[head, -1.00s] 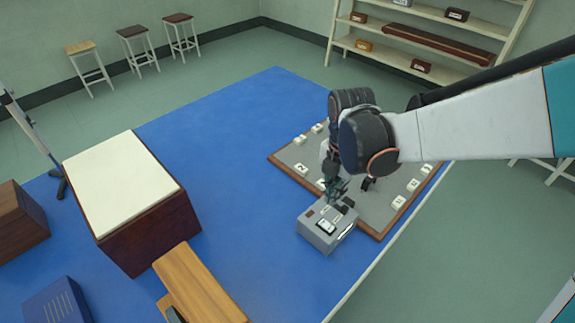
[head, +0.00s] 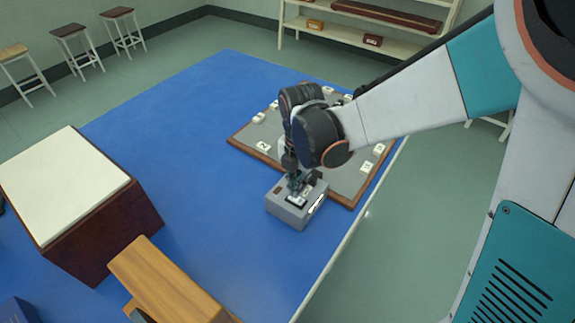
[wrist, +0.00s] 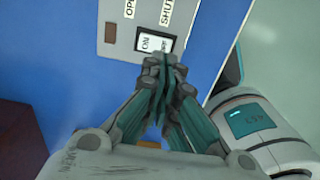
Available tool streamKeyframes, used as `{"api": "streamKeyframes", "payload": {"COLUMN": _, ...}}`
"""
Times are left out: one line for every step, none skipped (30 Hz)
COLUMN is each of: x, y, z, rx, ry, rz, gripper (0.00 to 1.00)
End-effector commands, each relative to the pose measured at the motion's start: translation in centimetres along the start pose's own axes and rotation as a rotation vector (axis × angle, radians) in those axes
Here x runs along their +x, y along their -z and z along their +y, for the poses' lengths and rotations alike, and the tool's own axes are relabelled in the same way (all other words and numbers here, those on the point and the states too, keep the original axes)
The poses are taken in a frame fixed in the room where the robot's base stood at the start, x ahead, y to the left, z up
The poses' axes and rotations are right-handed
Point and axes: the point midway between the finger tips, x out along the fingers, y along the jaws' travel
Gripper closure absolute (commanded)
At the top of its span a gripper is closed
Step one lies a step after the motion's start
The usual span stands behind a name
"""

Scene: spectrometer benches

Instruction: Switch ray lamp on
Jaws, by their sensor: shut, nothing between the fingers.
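A grey box (head: 284,210) stands on the blue table, at the near edge of a grey board. In the wrist view its top (wrist: 118,50) shows a black-framed rocker switch (wrist: 153,43) with a white "ON" label, and labels reading "OPEN" and "SHUT" further up. My gripper (head: 297,190) points down over the box top. In the wrist view my gripper (wrist: 160,62) is shut with nothing between its fingers, the tips at the lower edge of the switch. They hide part of it; I cannot tell whether they touch it.
The wood-edged grey board (head: 345,185) with several white numbered blocks lies behind the box. A dark box with a cream top (head: 60,185) and a wooden block (head: 165,280) stand at left. The blue tabletop (head: 180,130) between is clear.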

Motion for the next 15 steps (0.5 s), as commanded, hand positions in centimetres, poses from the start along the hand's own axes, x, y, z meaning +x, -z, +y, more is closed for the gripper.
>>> {"api": "streamKeyframes", "payload": {"x": 1.4, "y": 0.0, "z": 0.0, "rx": 0.000, "ry": 0.000, "rz": 0.000, "gripper": 1.00}}
{"api": "streamKeyframes", "payload": {"x": 1.8, "y": 0.0, "z": 0.0, "rx": 0.000, "ry": 0.000, "rz": 0.000, "gripper": 1.00}}
{"api": "streamKeyframes", "payload": {"x": 2.3, "y": 0.0, "z": 0.0, "rx": 0.001, "ry": 0.000, "rz": 0.000, "gripper": 1.00}}
{"api": "streamKeyframes", "payload": {"x": 2.7, "y": 0.0, "z": 0.0, "rx": 0.001, "ry": 0.000, "rz": 0.000, "gripper": 1.00}}
{"api": "streamKeyframes", "payload": {"x": 3.1, "y": 0.0, "z": 0.0, "rx": 0.001, "ry": 0.000, "rz": 0.000, "gripper": 1.00}}
{"api": "streamKeyframes", "payload": {"x": 3.5, "y": 0.0, "z": 0.0, "rx": 0.001, "ry": 0.000, "rz": 0.000, "gripper": 1.00}}
{"api": "streamKeyframes", "payload": {"x": 3.8, "y": 0.0, "z": 0.0, "rx": 0.001, "ry": 0.000, "rz": 0.000, "gripper": 1.00}}
{"api": "streamKeyframes", "payload": {"x": 4.1, "y": 0.0, "z": 0.0, "rx": 0.001, "ry": 0.000, "rz": 0.000, "gripper": 1.00}}
{"api": "streamKeyframes", "payload": {"x": 4.4, "y": 0.0, "z": 0.0, "rx": 0.001, "ry": 0.000, "rz": 0.000, "gripper": 1.00}}
{"api": "streamKeyframes", "payload": {"x": 4.6, "y": 0.0, "z": -0.1, "rx": 0.001, "ry": 0.000, "rz": 0.000, "gripper": 1.00}}
{"api": "streamKeyframes", "payload": {"x": 4.7, "y": 0.0, "z": -0.1, "rx": 0.001, "ry": 0.000, "rz": 0.000, "gripper": 1.00}}
{"api": "streamKeyframes", "payload": {"x": 4.9, "y": 0.0, "z": -0.1, "rx": 0.001, "ry": 0.000, "rz": 0.000, "gripper": 1.00}}
{"api": "streamKeyframes", "payload": {"x": 5.0, "y": 0.0, "z": -0.1, "rx": 0.001, "ry": 0.000, "rz": 0.000, "gripper": 1.00}}
{"api": "streamKeyframes", "payload": {"x": 5.0, "y": 0.0, "z": -0.1, "rx": 0.001, "ry": 0.000, "rz": 0.000, "gripper": 1.00}}
{"api": "streamKeyframes", "payload": {"x": 5.1, "y": 0.0, "z": -0.1, "rx": 0.001, "ry": 0.000, "rz": 0.000, "gripper": 1.00}}
